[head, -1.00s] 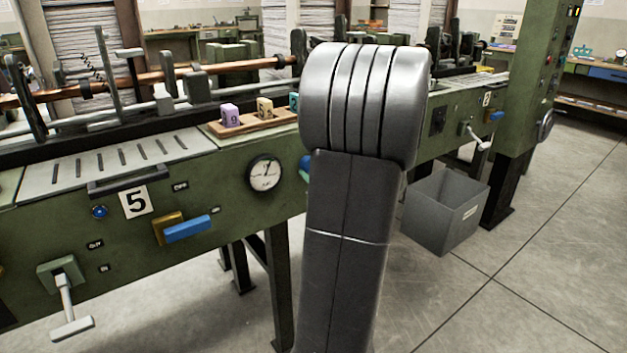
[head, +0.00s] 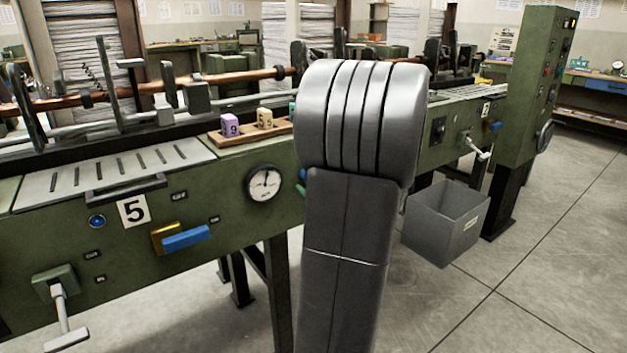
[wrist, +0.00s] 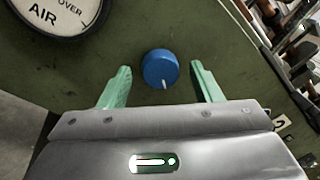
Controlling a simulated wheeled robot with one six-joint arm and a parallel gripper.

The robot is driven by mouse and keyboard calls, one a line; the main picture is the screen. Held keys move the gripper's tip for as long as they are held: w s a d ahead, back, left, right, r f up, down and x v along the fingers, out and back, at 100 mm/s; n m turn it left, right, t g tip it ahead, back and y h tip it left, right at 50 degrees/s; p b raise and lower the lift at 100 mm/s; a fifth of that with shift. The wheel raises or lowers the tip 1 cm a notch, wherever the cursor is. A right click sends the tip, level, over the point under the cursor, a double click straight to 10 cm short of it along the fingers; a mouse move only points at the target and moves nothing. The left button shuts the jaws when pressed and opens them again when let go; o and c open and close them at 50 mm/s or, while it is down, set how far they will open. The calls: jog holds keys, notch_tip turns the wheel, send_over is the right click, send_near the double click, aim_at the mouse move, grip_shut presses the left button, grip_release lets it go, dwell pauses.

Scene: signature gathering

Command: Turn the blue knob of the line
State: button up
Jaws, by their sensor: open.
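The blue knob (wrist: 160,69) is round with a white mark on its rim and sits on the green panel in the wrist view. My gripper (wrist: 160,78) is open, with one green finger on each side of the knob and a gap between each finger and the knob. I cannot tell how far the fingertips are from the panel. In the head view my own arm hides the knob and nearly all of the gripper. The green line (head: 215,215) runs across the head view.
A round white gauge (head: 264,184) is beside the knob area; it also shows in the wrist view (wrist: 52,15). A blue handle (head: 186,238), a grey lever (head: 62,310) and a wooden tray (head: 243,136) with blocks are on the line. A grey bin (head: 435,232) stands on the floor.

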jog(key=p+v, duration=0.1)
jog(key=v, duration=1.2)
jog(key=shift+s+d+p, duration=0.25)
jog(key=shift+s+p, duration=0.1)
jog(key=shift+p, duration=0.05)
dwell(1.4)
jog(key=b+x, duration=0.1)
jog(key=x, duration=1.3)
jog(key=shift+b, duration=0.35)
